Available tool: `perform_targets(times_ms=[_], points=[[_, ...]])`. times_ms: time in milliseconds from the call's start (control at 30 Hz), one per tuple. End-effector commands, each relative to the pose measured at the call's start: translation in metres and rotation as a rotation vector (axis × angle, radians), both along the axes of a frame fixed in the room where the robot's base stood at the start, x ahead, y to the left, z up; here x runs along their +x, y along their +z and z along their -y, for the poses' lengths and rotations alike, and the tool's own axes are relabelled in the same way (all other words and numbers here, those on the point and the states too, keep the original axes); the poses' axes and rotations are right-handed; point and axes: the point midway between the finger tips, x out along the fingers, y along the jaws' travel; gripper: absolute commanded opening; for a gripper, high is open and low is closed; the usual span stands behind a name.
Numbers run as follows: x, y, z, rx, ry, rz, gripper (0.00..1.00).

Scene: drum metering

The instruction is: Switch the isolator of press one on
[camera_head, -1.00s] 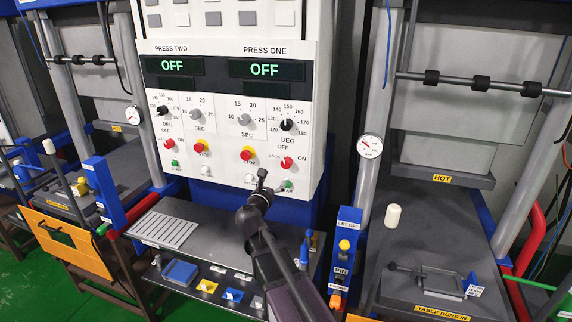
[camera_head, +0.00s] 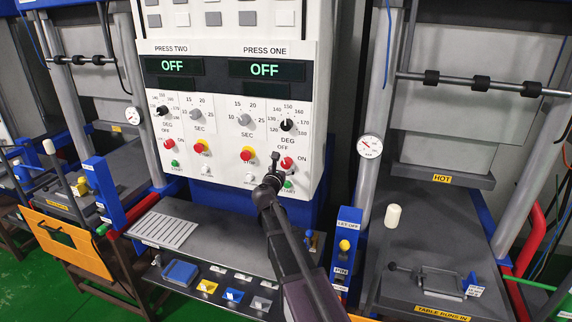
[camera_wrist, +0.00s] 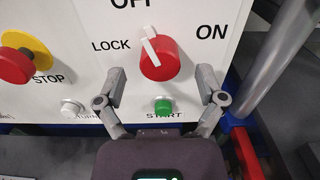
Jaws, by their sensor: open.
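The press one isolator is a red rotary knob (camera_head: 287,162) with a white pointer, low on the right of the white control panel. In the wrist view the knob (camera_wrist: 160,60) has its pointer up toward OFF, tilted slightly left, with LOCK at left and ON at right. The press one display (camera_head: 264,70) reads OFF. My gripper (camera_wrist: 162,82) is open and empty. Its two fingers are spread to either side, just below the knob in the wrist view and apart from it. In the head view the gripper (camera_head: 276,162) partly covers the panel beside the knob.
A red stop button on a yellow base (camera_wrist: 18,62) is left of the knob. A green START button (camera_wrist: 163,107) is below it, between the fingers. A grey post (camera_wrist: 280,60) stands to the right. A dark shelf (camera_head: 215,235) lies below the panel.

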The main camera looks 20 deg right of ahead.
Motion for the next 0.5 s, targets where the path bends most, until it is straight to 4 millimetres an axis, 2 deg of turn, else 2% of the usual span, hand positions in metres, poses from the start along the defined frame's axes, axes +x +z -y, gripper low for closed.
perform_targets(times_ms=[33, 200, 500], points=[[0.008, 0.000, 0.004, 0.000, 0.000, 0.000, 0.89], [0.019, 0.000, 0.013, 0.000, -0.001, 0.000, 0.89], [0.024, 0.000, 0.017, 0.000, 0.000, 0.000, 0.89]])
